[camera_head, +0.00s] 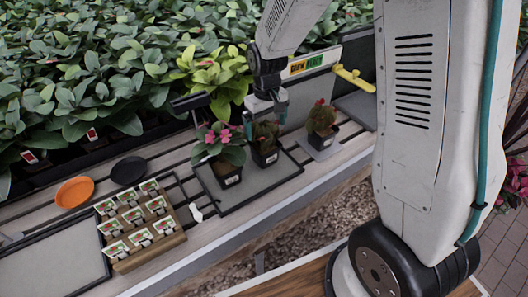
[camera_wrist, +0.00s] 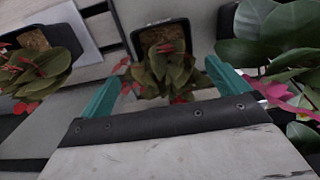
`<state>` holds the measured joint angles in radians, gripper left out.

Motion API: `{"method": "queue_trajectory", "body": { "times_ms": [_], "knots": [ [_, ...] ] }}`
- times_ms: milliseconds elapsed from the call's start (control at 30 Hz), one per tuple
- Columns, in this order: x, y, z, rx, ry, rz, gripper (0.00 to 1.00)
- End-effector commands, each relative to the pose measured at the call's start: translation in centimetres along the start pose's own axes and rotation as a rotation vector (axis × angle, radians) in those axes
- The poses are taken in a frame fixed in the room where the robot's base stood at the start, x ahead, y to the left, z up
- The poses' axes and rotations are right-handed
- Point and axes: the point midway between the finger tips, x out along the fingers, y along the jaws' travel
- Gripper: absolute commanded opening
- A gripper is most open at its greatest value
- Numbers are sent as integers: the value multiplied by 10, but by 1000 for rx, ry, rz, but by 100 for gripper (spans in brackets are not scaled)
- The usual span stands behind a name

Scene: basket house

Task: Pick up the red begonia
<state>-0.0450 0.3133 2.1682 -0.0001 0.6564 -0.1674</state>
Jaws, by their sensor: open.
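A small potted plant (camera_head: 265,138) with dark olive leaves and small red flowers stands in a black pot on the grey tray. It also shows between the fingers in the wrist view (camera_wrist: 160,68). A similar potted plant with red flowers (camera_head: 321,118) stands to its right, and it shows at the left in the wrist view (camera_wrist: 35,72). I cannot tell for sure which of the two is the red begonia. My gripper (camera_head: 267,108) is open and empty, just above the middle plant. Its teal fingers (camera_wrist: 165,85) are on either side of that plant's leaves in the wrist view.
A pink-flowered potted plant (camera_head: 220,147) stands close on the left, its big leaves (camera_wrist: 275,45) near the right finger. A wooden rack of seed packets (camera_head: 135,225), an orange saucer (camera_head: 74,192) and a black saucer (camera_head: 128,171) lie further left. Dense foliage fills the back.

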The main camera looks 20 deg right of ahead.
Motion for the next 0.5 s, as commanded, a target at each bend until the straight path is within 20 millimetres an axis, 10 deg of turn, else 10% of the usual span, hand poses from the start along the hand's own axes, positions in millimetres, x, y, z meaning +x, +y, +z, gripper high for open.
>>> {"method": "queue_trajectory", "body": {
  "times_ms": [500],
  "knots": [
    [63,-8,3,-7,-7,-1,100]
  ]
}}
